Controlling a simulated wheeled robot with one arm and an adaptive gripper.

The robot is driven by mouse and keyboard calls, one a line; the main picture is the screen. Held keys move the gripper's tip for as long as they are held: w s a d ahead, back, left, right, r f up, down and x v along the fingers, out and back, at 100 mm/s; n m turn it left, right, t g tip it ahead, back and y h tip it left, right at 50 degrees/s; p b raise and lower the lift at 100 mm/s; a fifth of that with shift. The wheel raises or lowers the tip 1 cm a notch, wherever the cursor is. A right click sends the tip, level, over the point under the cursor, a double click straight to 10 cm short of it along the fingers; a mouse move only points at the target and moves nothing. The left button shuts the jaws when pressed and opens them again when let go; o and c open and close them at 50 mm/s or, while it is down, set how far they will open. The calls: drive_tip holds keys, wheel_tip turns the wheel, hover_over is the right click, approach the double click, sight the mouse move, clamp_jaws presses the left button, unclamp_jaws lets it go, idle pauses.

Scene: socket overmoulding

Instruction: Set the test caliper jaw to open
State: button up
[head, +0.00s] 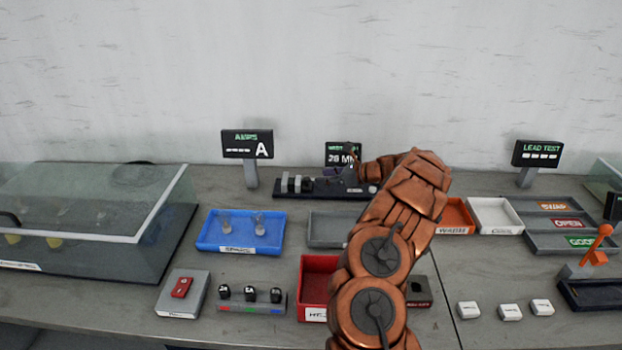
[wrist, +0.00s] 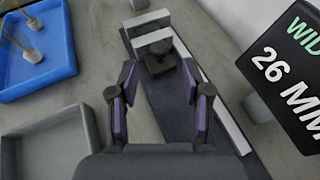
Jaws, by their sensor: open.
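The test caliper (head: 310,192) is a long dark base at the back of the bench, with pale upright jaw blocks (head: 290,183) at its left end. In the wrist view the caliper (wrist: 165,100) runs away beneath my gripper (wrist: 160,92). Its two pale jaw blocks (wrist: 152,38) stand apart with a gap between them, and a black slider piece (wrist: 160,60) sits close to the nearer block. My gripper is open and empty above the caliper, its fingers on either side of the base, short of the slider. In the head view my arm hides part of the caliper's right end.
A width display (wrist: 290,75) reading 26 MM stands right of the caliper. A blue tray (head: 240,230) with two small parts and a grey tray (head: 330,229) lie in front. A red bin (head: 318,270), an orange tray (head: 455,215) and a glass-covered case (head: 90,215) are around.

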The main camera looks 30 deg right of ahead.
sight(308, 179)
drive_tip(key=shift+p+x, duration=0.5)
drive_tip(key=shift+x, duration=2.45)
drive_tip(key=shift+a, duration=0.1)
drive_tip(key=shift+c, duration=0.4)
clamp_jaws()
